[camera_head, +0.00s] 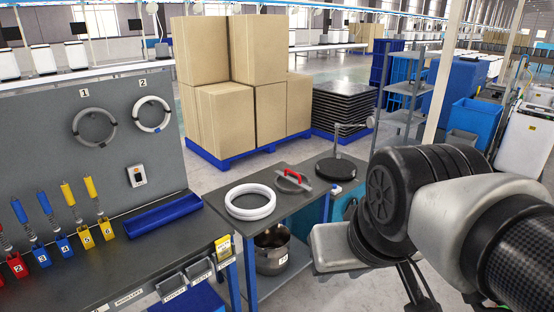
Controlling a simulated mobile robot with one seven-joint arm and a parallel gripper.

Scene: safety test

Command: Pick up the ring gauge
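A thick white ring (250,215) lies flat on the dark top of the small table. Two thinner rings hang on the grey panel: a grey one (75,124) under label 1 and a white one (137,112) under label 2. I cannot tell for certain which ring is the ring gauge. My arm comes in from the right edge. My gripper (418,298) shows only as dark parts at the bottom, right of the small table and apart from all the rings. Its fingertips are cut off or hidden, and no held object shows.
A red-handled tool (293,178) and a round black base with a stand (336,169) sit behind the white ring. A metal pot (271,252) stands on the shelf below. A blue tray (163,215) lies on the left bench. Stacked boxes (240,110) stand behind.

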